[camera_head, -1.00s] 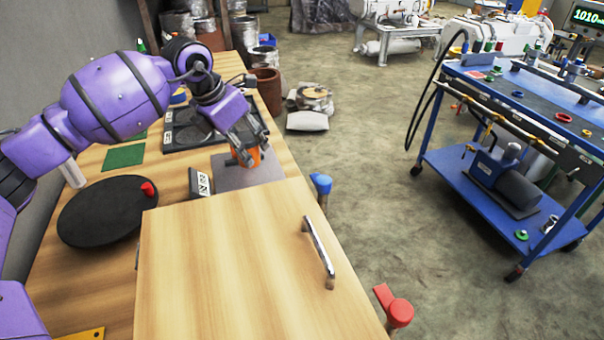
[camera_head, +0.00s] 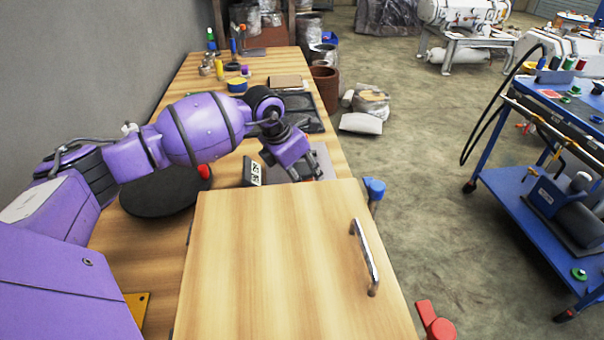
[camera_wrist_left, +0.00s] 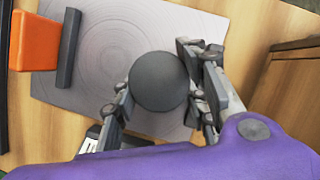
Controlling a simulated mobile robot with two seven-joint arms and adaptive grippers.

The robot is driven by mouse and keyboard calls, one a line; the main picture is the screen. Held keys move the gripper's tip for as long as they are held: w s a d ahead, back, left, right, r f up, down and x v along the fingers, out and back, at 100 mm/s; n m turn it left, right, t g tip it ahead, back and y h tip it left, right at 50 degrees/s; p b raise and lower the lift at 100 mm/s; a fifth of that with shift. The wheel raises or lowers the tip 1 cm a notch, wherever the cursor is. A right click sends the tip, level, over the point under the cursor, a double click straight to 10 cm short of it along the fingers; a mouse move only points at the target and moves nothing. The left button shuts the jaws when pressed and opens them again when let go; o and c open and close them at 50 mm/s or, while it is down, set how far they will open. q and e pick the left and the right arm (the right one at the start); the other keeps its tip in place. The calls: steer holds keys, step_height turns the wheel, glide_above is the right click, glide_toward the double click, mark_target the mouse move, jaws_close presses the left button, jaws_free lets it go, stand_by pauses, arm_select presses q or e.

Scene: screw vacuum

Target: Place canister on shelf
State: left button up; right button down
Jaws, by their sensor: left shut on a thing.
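A dark grey, round-topped canister (camera_wrist_left: 159,82) sits between the fingers of my left gripper in the left wrist view. My left gripper (camera_head: 308,172) is shut on it, over the grey plate (camera_wrist_left: 210,28) on the bench. In the head view the gripper is just beyond the back edge of the wooden cabinet (camera_head: 290,260), and I cannot make out the canister there. I cannot tell a shelf for certain; a brown wooden edge (camera_wrist_left: 300,55) shows at the right of the wrist view. My right gripper is not in view.
An orange block (camera_wrist_left: 36,40) lies beside the canister in the wrist view. The cabinet has a metal handle (camera_head: 366,258). A black disc (camera_head: 150,195) with a red knob lies left of it. A blue trolley (camera_head: 545,215) stands right, across open floor.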

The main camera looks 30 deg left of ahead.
arm_select(q)
steer(key=shift+f, duration=0.15)
steer(key=o, duration=1.2)
